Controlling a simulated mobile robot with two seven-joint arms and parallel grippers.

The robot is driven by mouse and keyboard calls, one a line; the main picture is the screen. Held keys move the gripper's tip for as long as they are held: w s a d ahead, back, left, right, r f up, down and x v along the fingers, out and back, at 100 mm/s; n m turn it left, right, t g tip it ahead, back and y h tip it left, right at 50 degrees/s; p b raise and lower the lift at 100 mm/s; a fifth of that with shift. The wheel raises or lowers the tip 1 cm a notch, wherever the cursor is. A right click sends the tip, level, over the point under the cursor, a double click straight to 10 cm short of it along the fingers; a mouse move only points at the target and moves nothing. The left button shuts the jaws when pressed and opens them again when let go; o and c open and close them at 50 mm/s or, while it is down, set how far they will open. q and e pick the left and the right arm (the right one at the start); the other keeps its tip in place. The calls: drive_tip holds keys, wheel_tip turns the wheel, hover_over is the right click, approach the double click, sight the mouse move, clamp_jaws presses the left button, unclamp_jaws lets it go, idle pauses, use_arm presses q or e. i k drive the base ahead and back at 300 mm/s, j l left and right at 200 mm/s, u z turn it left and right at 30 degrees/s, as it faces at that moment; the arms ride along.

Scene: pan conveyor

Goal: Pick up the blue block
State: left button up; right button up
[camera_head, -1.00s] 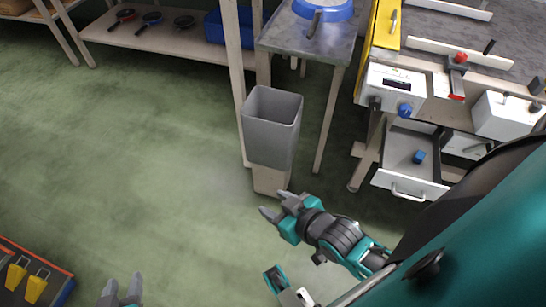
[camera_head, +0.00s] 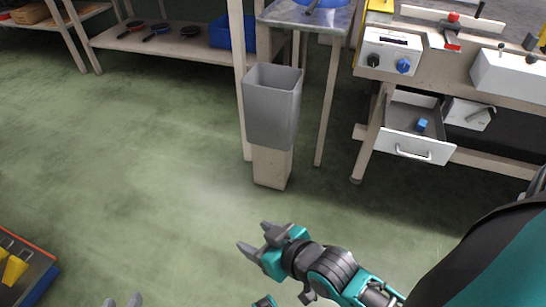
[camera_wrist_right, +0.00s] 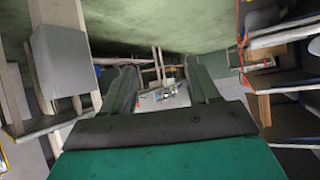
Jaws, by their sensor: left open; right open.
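A small blue block (camera_head: 421,125) lies inside the open drawer (camera_head: 427,147) under the workbench at the right of the head view. My right gripper (camera_head: 255,240) is open and empty over the floor, well to the left of the drawer and below it in the picture. Its two spread fingers also show in the right wrist view (camera_wrist_right: 162,82), with nothing between them. My left gripper (camera_head: 122,302) is at the bottom edge of the head view; only its fingertips show, apart.
A grey bin (camera_head: 272,110) stands between my right gripper and the shelves. A metal side table (camera_head: 310,20) and the workbench (camera_head: 500,95) are behind. A control box with a blue knob (camera_head: 403,66) sits above the drawer.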

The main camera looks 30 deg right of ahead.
sight(422, 124)
drive_tip(key=z, duration=2.1)
drive_tip(key=i+l+u, duration=0.15)
drive_tip(key=i+l, duration=0.2)
drive_tip(key=i, duration=0.3)
drive_tip(key=i+l+u, duration=0.1)
drive_tip(key=i+l, duration=0.35)
drive_tip(key=i, duration=0.15)
